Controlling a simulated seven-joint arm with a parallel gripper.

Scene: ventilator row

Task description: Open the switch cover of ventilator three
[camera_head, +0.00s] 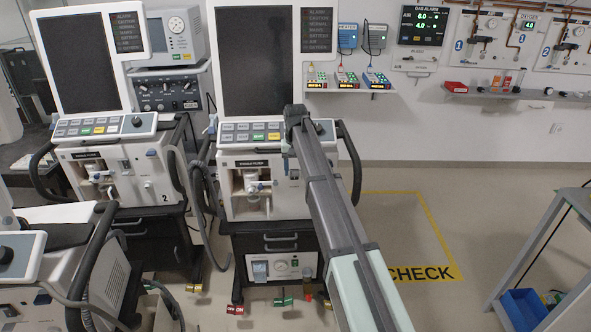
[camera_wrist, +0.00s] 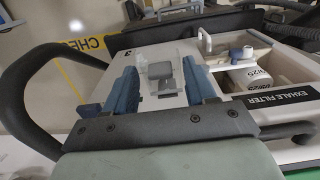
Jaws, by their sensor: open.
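The middle ventilator (camera_head: 268,150) stands right of the one marked 2 (camera_head: 105,145) in the head view; I read no number on it, and my arm covers the right of its front. In the wrist view its white front panel (camera_wrist: 228,85) is close. My gripper (camera_wrist: 160,72) is open there, with blue fingers spread on either side of a small grey, partly see-through piece, apparently the switch cover (camera_wrist: 160,70). I cannot tell whether either finger touches it.
The exhale filter bay (camera_wrist: 250,72), with a white canister, lies right of my gripper in the wrist view. A dark curved handle (camera_wrist: 30,85) is at left. The floor by the yellow CHECK marking (camera_head: 440,240) is clear; a trolley (camera_head: 540,240) stands at right.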

